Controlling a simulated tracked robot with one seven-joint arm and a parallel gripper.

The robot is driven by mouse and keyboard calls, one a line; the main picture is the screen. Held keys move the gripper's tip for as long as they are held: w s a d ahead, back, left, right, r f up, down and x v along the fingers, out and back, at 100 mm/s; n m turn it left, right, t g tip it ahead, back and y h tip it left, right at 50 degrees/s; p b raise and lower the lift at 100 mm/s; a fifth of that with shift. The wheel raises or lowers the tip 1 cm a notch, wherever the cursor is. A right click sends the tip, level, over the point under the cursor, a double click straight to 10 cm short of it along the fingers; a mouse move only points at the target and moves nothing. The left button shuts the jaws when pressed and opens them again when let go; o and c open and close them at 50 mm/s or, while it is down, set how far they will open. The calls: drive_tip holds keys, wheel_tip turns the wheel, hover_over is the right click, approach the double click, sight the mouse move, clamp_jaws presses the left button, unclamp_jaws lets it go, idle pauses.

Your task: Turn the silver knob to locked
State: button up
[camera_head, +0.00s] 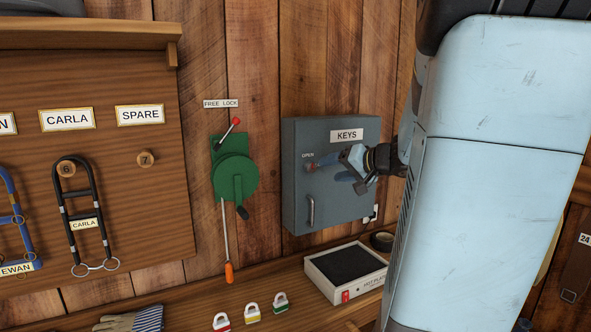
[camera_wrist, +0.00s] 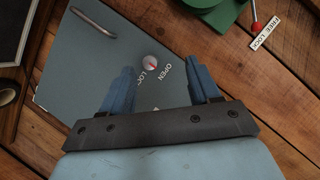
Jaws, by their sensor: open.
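The grey-blue key cabinet (camera_head: 300,205) hangs on the plank wall with a KEYS label. The small silver knob (camera_wrist: 149,62) with a red mark sits on its door, beside the words OPEN and a partly hidden LOC. The head view also shows the knob (camera_head: 311,167), just below the word OPEN. I cannot tell exactly where the red mark points. My gripper (camera_head: 334,167) is in front of the door, to the right of the knob. In the wrist view its blue fingers (camera_wrist: 160,72) are spread apart with nothing between them, and the knob appears just beyond the tips.
A door handle (camera_head: 311,211) is low on the cabinet. A green crank winch (camera_head: 235,177) with a red-tipped lever is left of it. The shelf below holds a black-topped box (camera_head: 345,266), several padlocks and gloves. A bridle board (camera_head: 100,210) is at left.

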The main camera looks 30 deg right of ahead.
sight(312, 168)
drive_tip(key=d+t+h, duration=0.1)
drive_tip(key=d, duration=0.3)
drive_tip(key=shift+m, duration=0.4)
drive_tip(key=x, duration=1.4)
drive_tip(key=shift+w+d+r, duration=0.15)
drive_tip(key=shift+w+d, duration=0.15)
